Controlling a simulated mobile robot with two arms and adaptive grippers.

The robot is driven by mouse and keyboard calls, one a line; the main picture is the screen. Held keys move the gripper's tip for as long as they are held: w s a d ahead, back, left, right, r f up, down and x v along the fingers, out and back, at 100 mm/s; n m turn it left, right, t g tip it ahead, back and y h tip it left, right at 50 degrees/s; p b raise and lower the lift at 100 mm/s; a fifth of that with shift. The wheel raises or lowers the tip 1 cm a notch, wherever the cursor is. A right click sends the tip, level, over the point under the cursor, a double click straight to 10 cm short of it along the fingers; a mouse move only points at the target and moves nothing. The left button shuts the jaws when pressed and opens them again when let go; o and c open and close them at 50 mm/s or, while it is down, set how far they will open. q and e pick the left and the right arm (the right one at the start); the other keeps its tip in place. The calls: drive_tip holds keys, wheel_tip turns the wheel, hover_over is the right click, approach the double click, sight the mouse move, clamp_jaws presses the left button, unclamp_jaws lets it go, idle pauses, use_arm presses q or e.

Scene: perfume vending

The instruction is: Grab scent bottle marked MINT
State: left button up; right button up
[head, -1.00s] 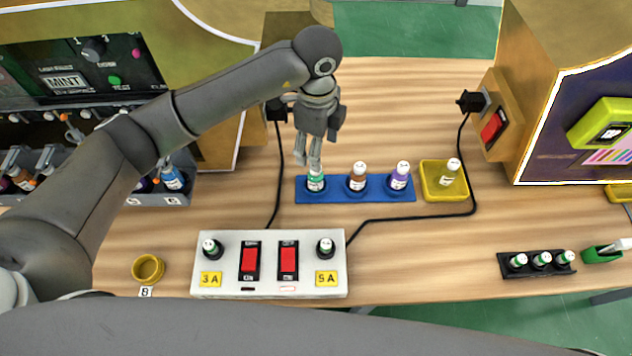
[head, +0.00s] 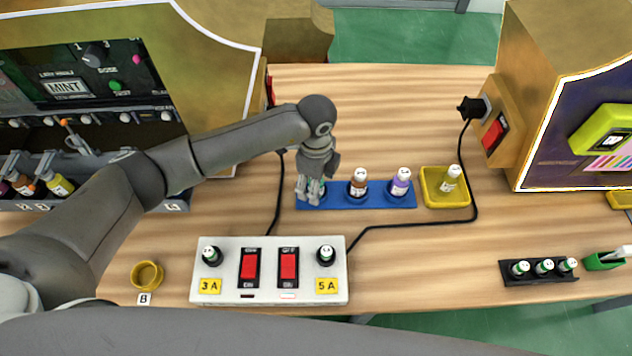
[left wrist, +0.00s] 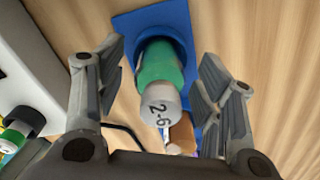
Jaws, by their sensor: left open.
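A green bottle (left wrist: 160,65) with a grey-white cap marked "2-6" stands in the left end of the blue tray (head: 330,203). I read no MINT label on it. My left gripper (head: 310,197) is down at this bottle and hides most of it in the head view. In the left wrist view the fingers (left wrist: 161,78) are open, one on each side of the bottle, with visible gaps. A brown bottle (head: 358,188) and a purple bottle (head: 400,186) stand to its right in the same tray. My right gripper is not in view.
A left machine panel (head: 75,85) reads MINT. A yellow tray (head: 430,195) with a yellow bottle stands right of the blue tray. A white switch box (head: 225,270) with black cable is in front. A yellow cup (head: 147,274) is front left. The table behind the tray is clear.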

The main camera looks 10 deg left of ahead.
use_arm(q)
drive_tip(key=shift+f, duration=0.5)
drive_tip(key=c, duration=1.2)
drive_tip(key=shift+r, duration=0.1)
